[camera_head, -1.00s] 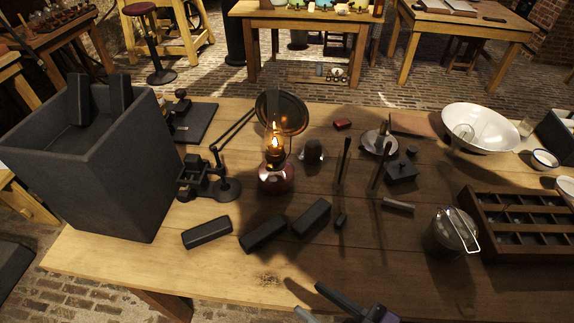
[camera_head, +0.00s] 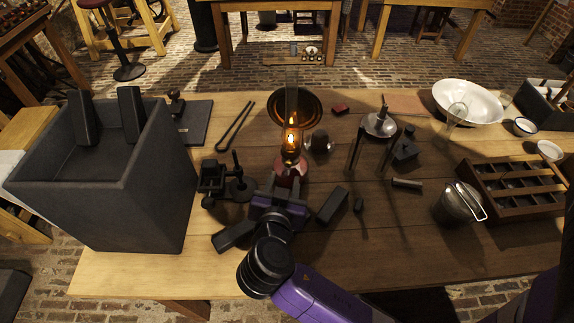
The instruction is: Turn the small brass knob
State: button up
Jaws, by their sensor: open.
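A lit oil lamp (camera_head: 291,165) with a red base and a glowing flame stands near the table's middle, in front of a round dark reflector (camera_head: 309,106). The small brass knob cannot be made out; it is too small or hidden. My gripper (camera_head: 285,190) is at the near side of the lamp's base, pointing at it, and covers part of the base. The jaws are open, with nothing seen between them. I cannot tell whether they touch the lamp.
A dark open box (camera_head: 153,190) stands at the left. A small black stand (camera_head: 212,178) is left of the lamp, and dark blocks (camera_head: 332,205) lie near my gripper. A metal pot (camera_head: 455,205) and a compartment tray (camera_head: 508,206) are at the right. The front right tabletop is mostly clear.

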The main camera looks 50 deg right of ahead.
aim_at(288, 164)
jog(key=p+x, duration=0.1)
jog(key=x, duration=0.6)
jog(key=shift+d+f, duration=0.1)
jog(key=shift+d, duration=0.05)
grip_shut()
